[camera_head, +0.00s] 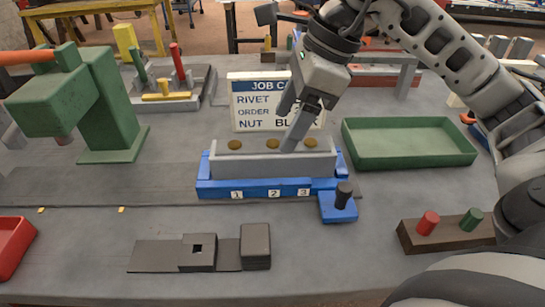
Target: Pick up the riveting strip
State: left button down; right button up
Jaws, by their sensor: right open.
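The riveting strip appears to be the light grey bar (245,165) with brass discs (272,144) along its top. It sits in a blue fixture (218,188) numbered 1, 2 and 3 at the middle of the bench. My right gripper (288,130) reaches down from the upper right and is open. One finger comes down at the bar's back top edge, near the right-hand discs; the other is higher, in front of the job card. I cannot tell whether the lower finger touches the bar. My left gripper does not show.
A job card (245,118) stands behind the fixture. A green tray (410,158) is to the right, a green press (105,105) to the left. A dark clamp knob (343,194) is at the fixture's front right. Dark blocks (255,245) and a button box (450,236) lie in front.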

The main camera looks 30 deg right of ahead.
aim_at(272, 144)
jog(key=shift+x, duration=3.1)
jog(key=shift+w+r, duration=0.15)
jog(key=c, duration=1.3)
jog(key=shift+c, duration=0.4)
jog(key=shift+r, duration=0.15)
